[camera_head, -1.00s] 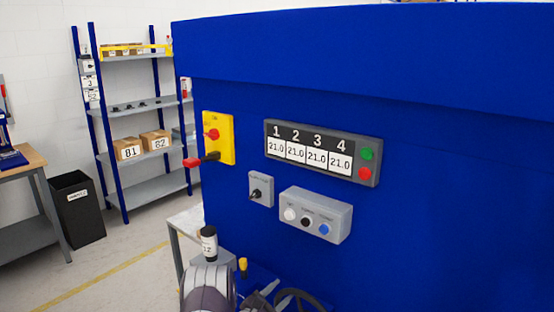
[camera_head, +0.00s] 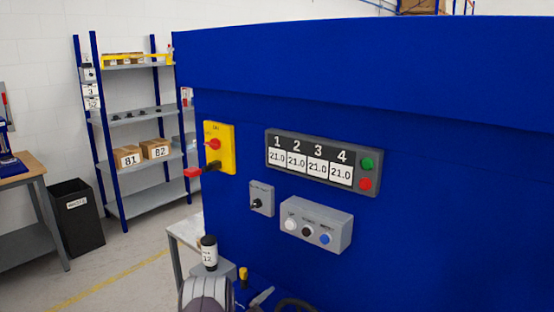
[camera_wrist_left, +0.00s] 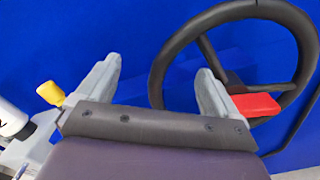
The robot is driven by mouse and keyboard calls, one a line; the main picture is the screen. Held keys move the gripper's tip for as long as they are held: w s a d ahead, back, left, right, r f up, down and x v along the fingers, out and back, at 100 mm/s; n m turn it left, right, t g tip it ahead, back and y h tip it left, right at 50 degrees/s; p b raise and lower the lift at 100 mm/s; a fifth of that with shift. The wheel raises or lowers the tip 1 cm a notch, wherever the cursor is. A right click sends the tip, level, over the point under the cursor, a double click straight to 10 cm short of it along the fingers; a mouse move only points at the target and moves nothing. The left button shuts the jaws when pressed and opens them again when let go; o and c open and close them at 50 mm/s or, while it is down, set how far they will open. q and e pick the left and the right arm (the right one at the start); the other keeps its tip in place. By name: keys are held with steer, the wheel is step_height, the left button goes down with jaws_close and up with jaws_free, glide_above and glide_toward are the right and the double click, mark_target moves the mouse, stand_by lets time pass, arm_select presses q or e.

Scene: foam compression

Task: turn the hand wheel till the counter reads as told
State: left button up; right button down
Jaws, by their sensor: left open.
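The hand wheel (camera_wrist_left: 305,45) is a black ring with spokes in the left wrist view, in front of a blue surface. A red piece (camera_wrist_left: 255,106) shows at its lower part. In the head view only the top of the wheel (camera_head: 296,304) shows at the bottom edge. My left gripper (camera_wrist_left: 154,82) is open; its right finger overlaps the wheel's left part in the picture, and I cannot tell whether they touch. A display panel (camera_head: 312,136) numbered 1 to 4 reads 21.0 in every window. I see no separate counter by the wheel. My right gripper is out of view.
A large blue machine body (camera_head: 450,220) fills the right. It carries a yellow switch plate (camera_head: 222,135), a key box (camera_head: 262,190) and a button box (camera_head: 330,228). A labelled bottle (camera_head: 209,255) and a yellow knob (camera_head: 243,273) stand near my left arm.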

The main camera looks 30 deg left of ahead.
arm_select(q)
steer(key=s, duration=0.1)
steer(key=s+p, duration=0.1)
steer(key=s, duration=0.2)
steer(key=shift+a, duration=0.25)
steer(key=shift+s+f+p, duration=0.1)
steer(key=shift+s+p, duration=0.25)
steer(key=shift+s, duration=0.35)
steer(key=s+d+r+m+b, duration=0.15)
steer(key=d+m+b, duration=0.25)
steer(key=d+m, duration=0.45)
steer(key=s+d+m+b, duration=0.3)
steer(key=d+m, duration=0.2)
steer(key=m, duration=0.6)
steer(key=w+b, duration=0.1)
steer(key=w, duration=0.8)
steer(key=shift+w+d+r+b, duration=0.2)
steer(key=shift+w+b, duration=0.1)
steer(key=shift+b, duration=0.05)
